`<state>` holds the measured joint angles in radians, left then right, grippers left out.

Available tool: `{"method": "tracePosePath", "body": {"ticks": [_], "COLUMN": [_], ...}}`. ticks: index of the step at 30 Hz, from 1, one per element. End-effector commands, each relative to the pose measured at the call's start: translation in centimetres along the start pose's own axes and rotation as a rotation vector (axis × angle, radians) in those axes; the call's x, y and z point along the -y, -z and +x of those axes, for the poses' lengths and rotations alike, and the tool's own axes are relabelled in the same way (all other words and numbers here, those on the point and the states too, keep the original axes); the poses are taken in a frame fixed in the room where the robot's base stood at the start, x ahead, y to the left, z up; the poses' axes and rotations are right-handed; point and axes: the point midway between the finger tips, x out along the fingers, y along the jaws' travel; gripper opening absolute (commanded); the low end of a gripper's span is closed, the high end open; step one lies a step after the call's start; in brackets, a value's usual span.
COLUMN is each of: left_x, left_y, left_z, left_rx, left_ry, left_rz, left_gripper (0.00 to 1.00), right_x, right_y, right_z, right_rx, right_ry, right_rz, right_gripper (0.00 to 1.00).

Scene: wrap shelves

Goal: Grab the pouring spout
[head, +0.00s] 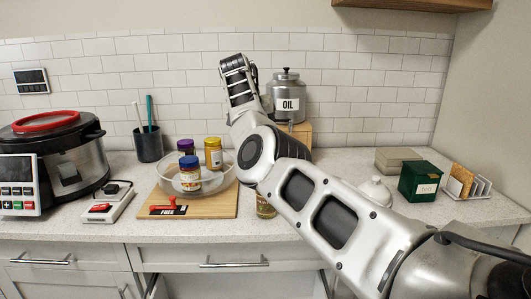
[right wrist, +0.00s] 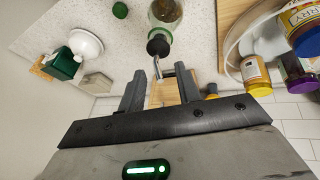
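The pouring spout (right wrist: 166,72) is a thin bent metal tube on the black stopper (right wrist: 158,45) of a glass bottle (right wrist: 166,14) in the right wrist view. My right gripper (right wrist: 160,84) is open, with one finger on each side of the spout's tip. A clear gap shows on the left; whether the right finger touches the spout I cannot tell. In the head view my right arm hides the spout and most of the bottle; only what looks like its base (head: 266,206) shows. The left gripper is not in view.
A glass bowl (head: 168,186) with several jars stands on a wooden board (head: 222,207), left of my arm. Behind the arm is an oil canister (head: 289,86). At right are a white lidded pot (head: 375,193), a green box (head: 420,181) and a toast rack (head: 466,184).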

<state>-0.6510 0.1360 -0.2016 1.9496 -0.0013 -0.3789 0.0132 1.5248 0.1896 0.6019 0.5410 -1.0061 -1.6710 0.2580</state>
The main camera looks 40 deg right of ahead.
Motion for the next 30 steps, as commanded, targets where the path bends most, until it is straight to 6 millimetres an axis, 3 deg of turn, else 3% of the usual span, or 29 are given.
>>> {"method": "tracePosePath", "body": {"ticks": [4, 11, 15, 30], "left_x": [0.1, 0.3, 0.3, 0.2], "left_y": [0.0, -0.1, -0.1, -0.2], "left_z": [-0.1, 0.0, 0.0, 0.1], "left_rx": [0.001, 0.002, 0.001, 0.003], "left_ry": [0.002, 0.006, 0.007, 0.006], "left_rz": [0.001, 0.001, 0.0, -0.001], "left_gripper": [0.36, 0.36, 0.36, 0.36], "right_x": [0.0, 0.0, 0.0, -0.2], "right_y": [0.0, 0.0, 0.0, 0.3], "right_z": [1.4, 1.6, 1.6, 0.9], "right_rx": [0.001, -0.001, -0.001, -0.002], "right_ry": [0.0, 0.0, 0.001, 0.001], "right_rz": [0.0, 0.0, 0.0, 0.001], "right_gripper": [0.33, 0.33, 0.0, 0.0]}}
